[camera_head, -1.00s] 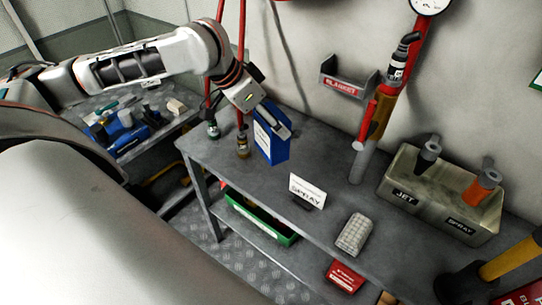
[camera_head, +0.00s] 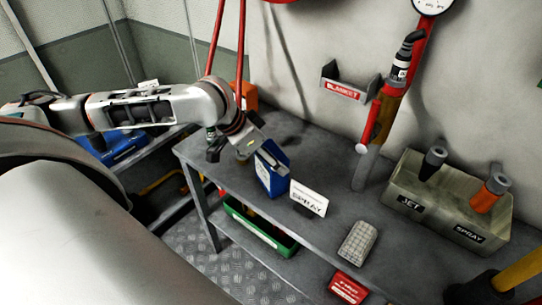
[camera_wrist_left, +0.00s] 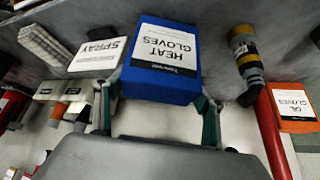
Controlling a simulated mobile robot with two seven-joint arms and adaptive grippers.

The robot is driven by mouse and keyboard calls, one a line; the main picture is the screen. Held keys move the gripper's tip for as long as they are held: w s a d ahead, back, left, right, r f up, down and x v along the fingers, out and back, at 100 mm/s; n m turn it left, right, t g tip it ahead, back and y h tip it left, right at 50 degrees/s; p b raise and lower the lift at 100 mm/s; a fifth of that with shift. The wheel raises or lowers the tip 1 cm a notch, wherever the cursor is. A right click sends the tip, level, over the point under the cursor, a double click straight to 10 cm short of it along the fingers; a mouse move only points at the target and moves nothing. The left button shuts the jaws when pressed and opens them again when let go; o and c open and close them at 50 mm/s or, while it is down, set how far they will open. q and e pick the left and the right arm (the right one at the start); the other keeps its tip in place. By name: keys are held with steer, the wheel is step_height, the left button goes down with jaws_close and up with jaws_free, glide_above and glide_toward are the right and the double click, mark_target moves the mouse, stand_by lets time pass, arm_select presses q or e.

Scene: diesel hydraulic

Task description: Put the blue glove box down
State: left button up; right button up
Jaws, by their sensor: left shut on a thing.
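The blue glove box (camera_head: 268,178), labelled "HEAT GLOVES" in the left wrist view (camera_wrist_left: 163,50), is upright over the grey bench top (camera_head: 330,212). Its lower end is at or very near the surface, left of the white "SPRAY" sign (camera_head: 308,197). I cannot tell whether it touches the bench. My left gripper (camera_head: 265,153) is shut on the upper part of the box. In the left wrist view its fingers (camera_wrist_left: 158,112) are on either side of the box. My right gripper is not in view.
An orange "OIL GLOVES" box (camera_wrist_left: 293,106) and a dark bottle with yellow bands (camera_wrist_left: 245,62) are near the held box. A light ribbed block (camera_head: 357,242) and a "JET"/"SPRAY" holder (camera_head: 445,205) stand farther right. A green tray (camera_head: 258,228) is on the lower shelf.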

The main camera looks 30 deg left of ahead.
arm_select(q)
steer(key=o, duration=1.2)
steer(key=shift+f, duration=0.1)
steer(key=shift+o, duration=0.2)
steer(key=p+v, duration=0.2)
steer(key=v, duration=1)
steer(key=shift+s, duration=0.1)
